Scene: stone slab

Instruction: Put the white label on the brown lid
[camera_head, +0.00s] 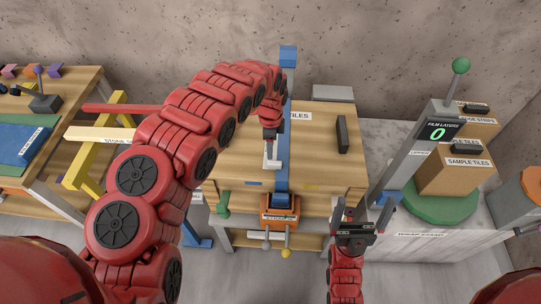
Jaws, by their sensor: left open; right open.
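The brown wooden lid (320,165) is the broad top of the crate in the middle. A white label (299,116) reading "TILES" lies flat at its far part; my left arm and the blue strap partly hide it. The blue strap (283,180) runs down the middle of the lid to an orange buckle (279,208). My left gripper (272,160) points down over the lid, just left of the strap. It is open, and I see no object held in it. My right gripper (362,212) is open and empty near the crate's front right corner.
A dark bar (342,134) lies on the lid's right part. At right, a grey post (415,150) with a display reading 0 stands by a green turntable (440,206) bearing cardboard boxes (455,177). A yellow trestle (88,152) and another bench (60,185) stand at left.

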